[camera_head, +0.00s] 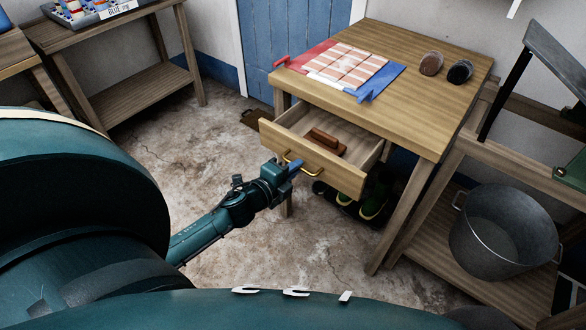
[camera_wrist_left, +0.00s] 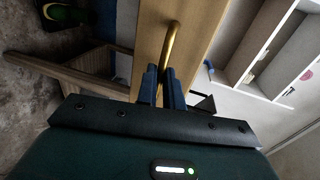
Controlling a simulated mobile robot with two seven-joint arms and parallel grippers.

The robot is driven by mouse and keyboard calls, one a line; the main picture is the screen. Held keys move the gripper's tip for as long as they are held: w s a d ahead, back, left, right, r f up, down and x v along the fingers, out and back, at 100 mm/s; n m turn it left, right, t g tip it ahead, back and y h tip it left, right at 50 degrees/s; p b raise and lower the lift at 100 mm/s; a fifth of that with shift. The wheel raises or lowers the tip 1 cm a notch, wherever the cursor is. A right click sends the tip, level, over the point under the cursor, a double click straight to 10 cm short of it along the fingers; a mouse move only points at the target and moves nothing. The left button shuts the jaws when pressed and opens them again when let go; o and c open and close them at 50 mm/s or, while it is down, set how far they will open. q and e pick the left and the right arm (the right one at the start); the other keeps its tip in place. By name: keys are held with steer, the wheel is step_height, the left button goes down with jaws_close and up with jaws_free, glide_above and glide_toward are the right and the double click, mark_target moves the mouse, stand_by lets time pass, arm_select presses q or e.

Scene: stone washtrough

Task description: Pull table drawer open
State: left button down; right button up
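The wooden table (camera_head: 440,118) has a drawer (camera_head: 325,165) that stands well open, its inside showing. A brass bar handle (camera_head: 315,171) is on the drawer front; it also shows in the left wrist view (camera_wrist_left: 171,42). My left gripper (camera_head: 296,166) is at the left part of this handle. In the left wrist view its two blue fingers (camera_wrist_left: 161,82) are close together with the handle between them, so it is shut on the handle. The fingers hide part of the handle in the head view. My right gripper is not in view.
A brown wooden object (camera_head: 327,141) lies in the drawer. Boots (camera_head: 375,200) stand beneath. A metal tub (camera_head: 502,240) is at right.

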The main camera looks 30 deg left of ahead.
arm_select(q)
steer(key=c, duration=1.5)
jaws_free()
steer(key=v, duration=1.3)
steer(key=shift+s+a, duration=0.1)
